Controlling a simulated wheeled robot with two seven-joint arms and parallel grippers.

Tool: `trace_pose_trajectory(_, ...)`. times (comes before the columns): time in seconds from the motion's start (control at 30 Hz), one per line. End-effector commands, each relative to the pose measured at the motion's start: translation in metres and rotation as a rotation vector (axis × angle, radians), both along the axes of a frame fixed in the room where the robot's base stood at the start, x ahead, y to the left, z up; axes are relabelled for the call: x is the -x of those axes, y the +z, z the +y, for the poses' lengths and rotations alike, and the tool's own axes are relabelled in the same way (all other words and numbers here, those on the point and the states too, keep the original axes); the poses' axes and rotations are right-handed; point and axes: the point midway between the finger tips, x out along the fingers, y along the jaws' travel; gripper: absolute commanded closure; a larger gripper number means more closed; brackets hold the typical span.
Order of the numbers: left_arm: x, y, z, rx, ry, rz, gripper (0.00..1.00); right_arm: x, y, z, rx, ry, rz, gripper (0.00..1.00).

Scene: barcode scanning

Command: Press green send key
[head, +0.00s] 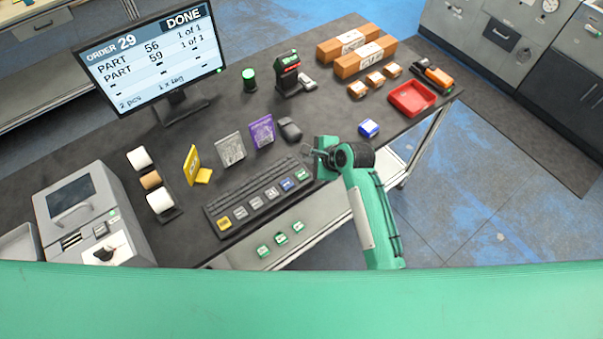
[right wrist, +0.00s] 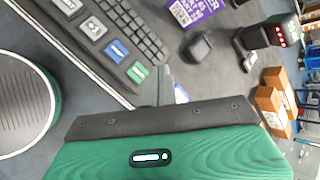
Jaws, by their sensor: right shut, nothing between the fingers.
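The green send key (head: 301,172) is at the right end of the row of large coloured keys on the dark keyboard (head: 213,208). In the right wrist view the green key (right wrist: 137,73) shows clearly, beside the blue key (right wrist: 116,50). My right gripper (head: 317,154) is shut and empty, just right of the keyboard's right end and close to the green key. I cannot tell its exact height; no contact with the key shows. In the right wrist view the gripper's dark housing hides most of the fingers. My left gripper is not in view.
The monitor (head: 150,58) reads "DONE" for order 29. A blue item (head: 369,128) and a red tray (head: 412,98) lie to the right.

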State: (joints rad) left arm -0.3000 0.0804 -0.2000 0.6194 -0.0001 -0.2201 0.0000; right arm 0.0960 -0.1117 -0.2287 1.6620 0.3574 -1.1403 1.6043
Motion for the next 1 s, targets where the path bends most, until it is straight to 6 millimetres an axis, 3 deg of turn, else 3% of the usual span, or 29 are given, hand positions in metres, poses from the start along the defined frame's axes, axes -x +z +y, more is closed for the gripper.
trace_pose_trajectory(0.2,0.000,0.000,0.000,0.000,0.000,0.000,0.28,-0.015,0.005,0.013,-0.068,-0.057,0.034,1.00)
trace_pose_trajectory(0.67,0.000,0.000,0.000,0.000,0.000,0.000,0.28,-0.014,0.001,0.013,-0.069,-0.059,0.038,1.00)
trace_pose_trajectory(0.9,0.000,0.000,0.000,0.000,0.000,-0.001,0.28,-0.014,-0.018,0.013,-0.069,-0.058,0.040,1.00)
trace_pose_trajectory(1.0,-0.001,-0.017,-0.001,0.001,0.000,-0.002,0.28,-0.014,-0.036,0.012,-0.068,-0.060,0.037,1.00)
